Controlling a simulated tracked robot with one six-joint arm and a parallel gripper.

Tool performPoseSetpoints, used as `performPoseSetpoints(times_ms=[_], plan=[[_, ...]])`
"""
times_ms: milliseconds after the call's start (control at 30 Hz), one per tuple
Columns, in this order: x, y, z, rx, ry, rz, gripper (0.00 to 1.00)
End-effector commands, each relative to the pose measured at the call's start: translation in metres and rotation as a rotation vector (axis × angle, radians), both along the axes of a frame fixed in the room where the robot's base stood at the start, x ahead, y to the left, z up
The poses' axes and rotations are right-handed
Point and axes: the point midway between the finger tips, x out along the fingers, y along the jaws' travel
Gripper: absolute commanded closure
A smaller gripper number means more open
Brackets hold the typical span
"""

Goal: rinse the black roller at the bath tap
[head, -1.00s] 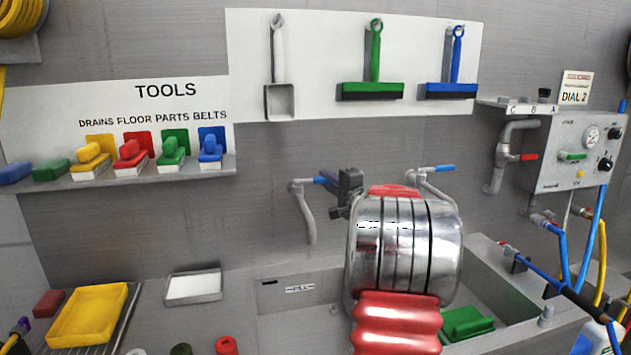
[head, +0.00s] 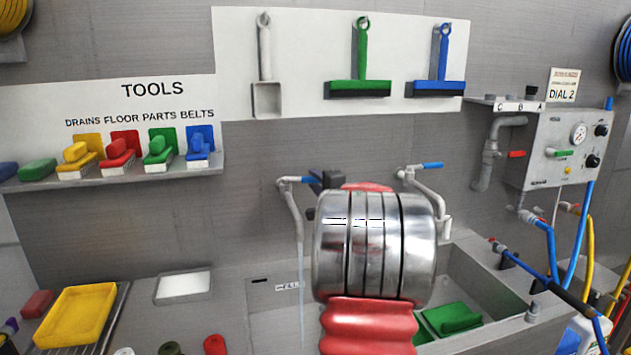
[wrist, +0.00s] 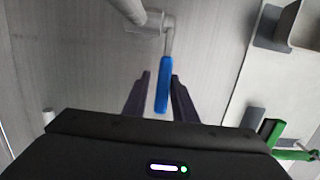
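A wall tap with a blue lever (head: 297,180) is left of my arm in the head view. A thin pale stream (head: 301,275) hangs below its spout. My gripper (head: 318,182) is at the lever's right end, partly hidden by my arm. In the wrist view, the blue lever (wrist: 163,84) lies between the two dark fingers of my gripper (wrist: 161,88), with gaps on both sides, so it is open. A dark round-topped thing (head: 172,348) is cut off at the bottom edge. I cannot tell whether it is the black roller.
A second blue-levered tap (head: 425,178) is right of my arm. A green block (head: 452,319) lies in the right basin. A white tray (head: 183,286), yellow tray (head: 82,315) and red piece (head: 215,344) are on the left counter. Hoses (head: 550,250) hang at right.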

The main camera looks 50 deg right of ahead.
Motion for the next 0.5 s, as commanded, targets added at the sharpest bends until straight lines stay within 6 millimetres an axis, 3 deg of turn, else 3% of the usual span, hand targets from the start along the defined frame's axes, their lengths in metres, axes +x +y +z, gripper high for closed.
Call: performPoseSetpoints(times_ms=[100, 500], plan=[[-0.0002, -0.0003, 0.0012, -0.002, -0.001, 0.000, 0.67], [-0.0066, 0.0020, 0.0028, -0.003, -0.003, -0.002, 0.67]])
